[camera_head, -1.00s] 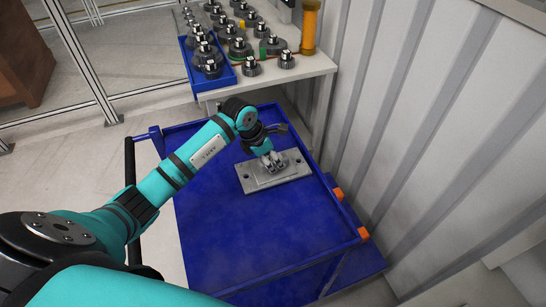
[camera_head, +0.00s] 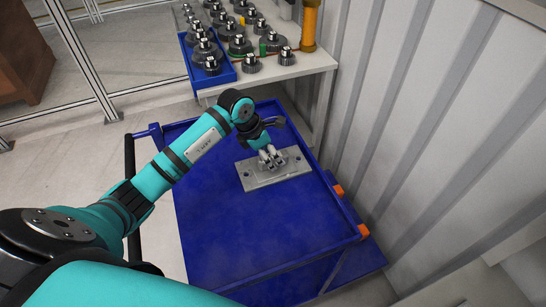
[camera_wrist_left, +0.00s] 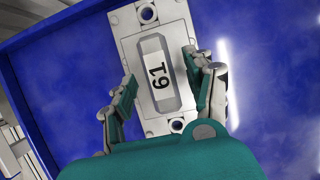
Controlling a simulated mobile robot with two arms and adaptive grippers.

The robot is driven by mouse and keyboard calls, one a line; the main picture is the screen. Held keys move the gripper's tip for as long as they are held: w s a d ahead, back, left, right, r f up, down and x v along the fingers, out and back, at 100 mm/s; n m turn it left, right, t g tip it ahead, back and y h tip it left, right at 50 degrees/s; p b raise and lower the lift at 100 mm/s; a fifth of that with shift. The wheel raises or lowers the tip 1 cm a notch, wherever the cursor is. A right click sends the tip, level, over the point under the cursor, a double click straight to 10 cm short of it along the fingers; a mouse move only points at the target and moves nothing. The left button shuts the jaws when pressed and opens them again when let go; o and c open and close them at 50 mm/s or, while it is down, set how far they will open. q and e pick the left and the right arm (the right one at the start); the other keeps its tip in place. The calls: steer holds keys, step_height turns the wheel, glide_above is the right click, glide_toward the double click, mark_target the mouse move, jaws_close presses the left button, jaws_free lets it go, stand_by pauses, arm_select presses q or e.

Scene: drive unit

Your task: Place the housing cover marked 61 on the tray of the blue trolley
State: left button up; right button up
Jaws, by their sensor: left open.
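The housing cover (camera_head: 291,167) is a grey metal plate with a raised middle, lying flat on the blue tray of the trolley (camera_head: 230,235) toward its far right part. In the left wrist view the housing cover (camera_wrist_left: 133,46) carries a white label reading 61. My left gripper (camera_head: 268,160) is just above the cover. In the left wrist view the left gripper (camera_wrist_left: 163,82) is open, with one finger on each side of the raised middle and gaps between the fingers and that part. My right gripper is not in view.
A light table (camera_head: 300,68) with several dark gears and a blue bin (camera_head: 222,77) stands behind the trolley. An orange cylinder (camera_head: 310,28) stands on it. A corrugated wall (camera_head: 420,120) rises at right. The front of the tray is clear.

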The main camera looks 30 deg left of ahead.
arm_select(q)
steer(key=b+v, duration=0.1)
steer(key=v, duration=0.9)
steer(key=shift+b, duration=0.3)
